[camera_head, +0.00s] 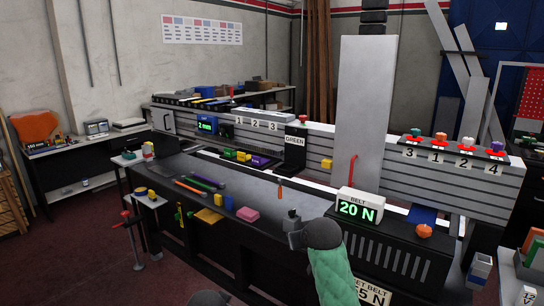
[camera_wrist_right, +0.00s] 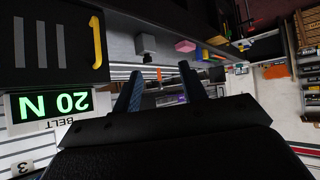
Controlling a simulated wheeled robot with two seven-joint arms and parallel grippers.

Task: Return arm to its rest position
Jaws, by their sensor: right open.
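My right arm (camera_head: 330,270), with a green sleeve and a dark wrist, reaches up from the bottom of the head view over the front edge of the workbench (camera_head: 240,210). My right gripper (camera_wrist_right: 162,72) shows its two blue fingers apart in the wrist view, with nothing held between them. In the head view its fingers are mostly hidden by the wrist, close to a small grey block (camera_head: 291,219). The grey block also shows beyond the fingers in the wrist view (camera_wrist_right: 145,43). My left gripper is not in view.
A belt unit (camera_head: 358,207) reading "20 N" stands right of my wrist. A pink block (camera_head: 248,214), a yellow block and several coloured tools lie left along the bench. A tall grey panel (camera_head: 362,110) rises behind. Some bench surface is clear around the orange-handled tool (camera_head: 280,190).

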